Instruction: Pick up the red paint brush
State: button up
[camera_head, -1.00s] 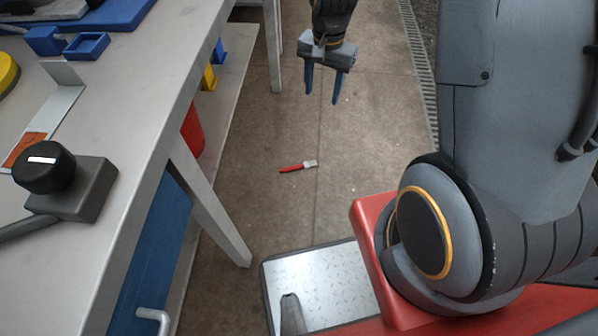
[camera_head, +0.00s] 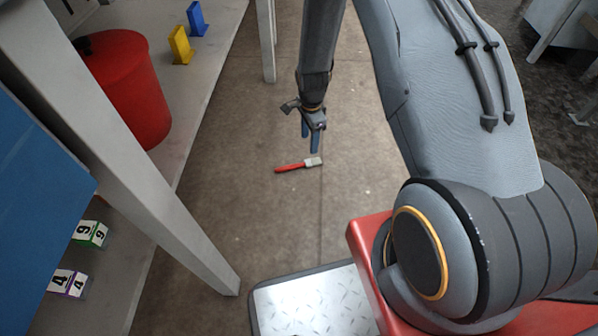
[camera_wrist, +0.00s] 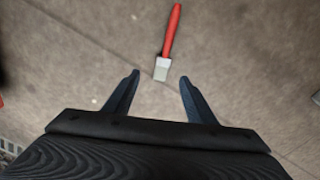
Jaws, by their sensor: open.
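The red paint brush (camera_head: 293,166) lies flat on the brown floor, its red handle to the left and its pale bristle end to the right. In the wrist view the brush (camera_wrist: 169,42) points its bristle end toward my gripper. My gripper (camera_head: 310,143) hangs over the floor, just above and beyond the bristle end in the head view. Its two blue fingers (camera_wrist: 158,78) are spread with nothing between them, and the bristle end shows near the gap between the tips. The fingers look apart from the brush.
A workbench with a pale leg (camera_head: 175,215) stands on the left. On its lower shelf are a red bin (camera_head: 125,90), yellow (camera_head: 180,46) and blue (camera_head: 196,19) holders and numbered blocks (camera_head: 90,234). The floor around the brush is clear.

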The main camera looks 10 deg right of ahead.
jog(key=b, duration=0.2)
send_near(306, 163)
jog(key=shift+d+f+m, duration=0.2)
jog(key=shift+d+m, duration=0.2)
jog(key=shift+a+f+b, duration=0.2)
jog(key=shift+f+b, duration=1)
jog(key=shift+f, duration=0.75)
jog(key=shift+a+f+b, duration=0.2)
jog(key=shift+f+b, duration=0.95)
jog(key=shift+f, duration=0.75)
jog(key=c, duration=1.2)
jog(key=shift+r, duration=0.2)
